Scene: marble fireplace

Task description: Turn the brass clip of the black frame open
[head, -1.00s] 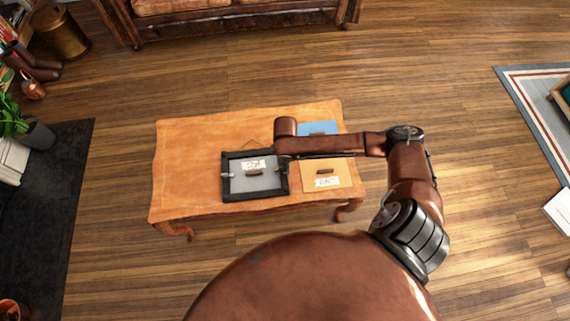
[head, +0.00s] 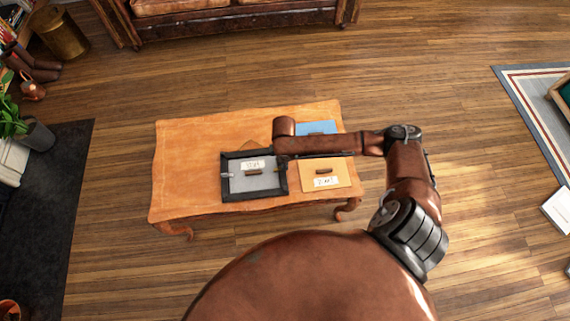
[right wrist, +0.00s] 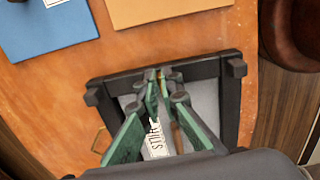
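The black frame (head: 254,196) lies face down near the front middle of the table, its grey back panel (head: 262,182) showing. In the right wrist view, the frame (right wrist: 205,66) spreads below my right gripper (right wrist: 160,76). The gripper's green fingers reach down to the frame's edge, tips close together. A small brass bit, seemingly the brass clip (right wrist: 173,75), shows right at the fingertips and is mostly covered. I cannot tell whether the fingers grip it. In the head view my right arm hides most of the gripper. My left gripper is not in view.
The orange wooden table (head: 190,150) is clear on its left. A tan panel with a dark handle (head: 340,169) lies right of the frame, and a blue one (head: 318,127) lies behind it.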

